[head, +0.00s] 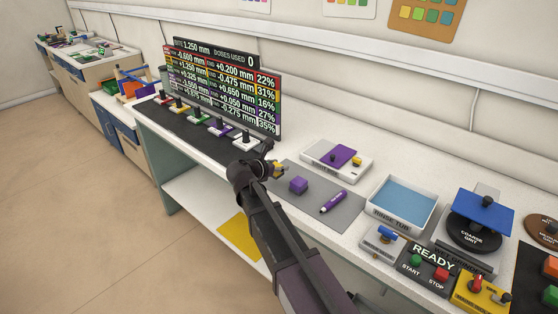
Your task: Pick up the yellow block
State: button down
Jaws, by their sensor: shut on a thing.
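My wrist and fingers hide most of the block. I cannot tell whether the block touches the mat or is lifted. A purple block (298,186) sits on the mat just right of my gripper.
A purple pen (333,202) lies on the mat. Behind it is a white device (325,150) with a purple plate. A rinse tub (402,205) and grinder (475,230) stand right. A display board (225,90) and several knobbed stands are left.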

jog(key=s+r+p, duration=0.1)
jog(key=s, duration=1.1)
jog(key=shift+s, duration=0.35)
